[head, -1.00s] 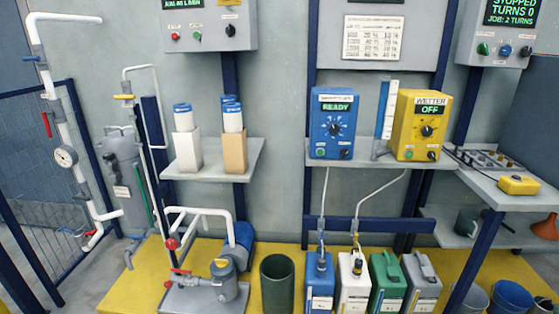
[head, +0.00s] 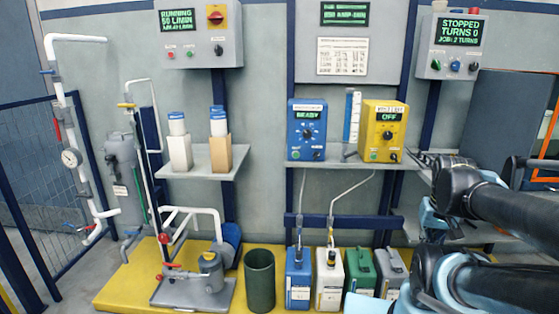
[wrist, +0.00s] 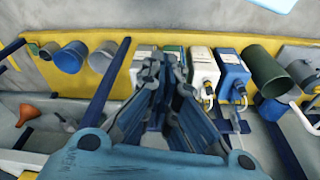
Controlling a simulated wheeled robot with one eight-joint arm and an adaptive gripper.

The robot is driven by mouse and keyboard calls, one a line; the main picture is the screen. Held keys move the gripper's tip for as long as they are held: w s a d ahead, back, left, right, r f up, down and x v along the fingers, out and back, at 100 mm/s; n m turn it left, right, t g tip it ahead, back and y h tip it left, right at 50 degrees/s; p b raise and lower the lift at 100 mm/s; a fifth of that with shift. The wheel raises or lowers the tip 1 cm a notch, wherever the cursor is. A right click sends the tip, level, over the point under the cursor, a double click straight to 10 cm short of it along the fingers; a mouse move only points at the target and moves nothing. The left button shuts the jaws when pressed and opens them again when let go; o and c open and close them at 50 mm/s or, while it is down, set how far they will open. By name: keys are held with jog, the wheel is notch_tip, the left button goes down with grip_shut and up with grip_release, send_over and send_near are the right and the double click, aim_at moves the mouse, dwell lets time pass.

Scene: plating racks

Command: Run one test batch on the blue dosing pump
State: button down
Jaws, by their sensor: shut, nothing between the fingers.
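The blue dosing pump (head: 307,143) sits on the middle wall shelf. Its display reads READY, with a round dial below it and a green button at its lower left. A tube runs down from it to the blue jug (head: 298,290) on the floor. My gripper (head: 428,160) is at the right of the head view, near the right end of that shelf, apart from the blue pump. In the wrist view my gripper (wrist: 165,65) is shut and empty. The blue jug also shows there (wrist: 231,72), but the blue pump cannot be made out.
A yellow pump (head: 383,147) reading OFF stands right of the blue one, with a narrow gauge (head: 352,117) between them. A white jug (head: 329,292) and a green jug (head: 360,280) stand below. A control box (head: 452,63) hangs above my arm. Space before the blue pump is clear.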

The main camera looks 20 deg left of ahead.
jog(key=shift+a, duration=0.2)
jog(key=w+a+r+n+t+h, duration=0.1)
jog(key=w+a+r+n+t, duration=0.2)
jog(key=w+a, duration=0.55)
jog(key=w+a+r+n+h, duration=0.1)
jog(key=w+a+r+n, duration=0.4)
jog(key=w, duration=0.6)
jog(key=w+a+n+t+y, duration=0.1)
jog(key=w+a+n+t, duration=0.1)
jog(key=a, duration=1.3)
jog(key=w+a+n+t+y, duration=0.1)
jog(key=w+a+n, duration=0.1)
jog(key=a, duration=1.2)
jog(key=shift+w+a+n+t, duration=0.3)
jog(key=shift+w+a+t, duration=0.1)
jog(key=shift+w, duration=0.15)
jog(key=shift+w, duration=0.15)
send_near(298, 159)
jog(key=shift+w+d+f, duration=0.2)
jog(key=shift+w+f, duration=0.05)
jog(key=shift+f, duration=0.55)
jog(key=shift+w+d+f, duration=0.2)
jog(key=shift+d+f, duration=0.05)
jog(key=shift+f, duration=0.5)
jog(key=shift+w+d+f, duration=0.2)
jog(key=shift+w+f, duration=0.05)
jog(key=shift+f, duration=0.55)
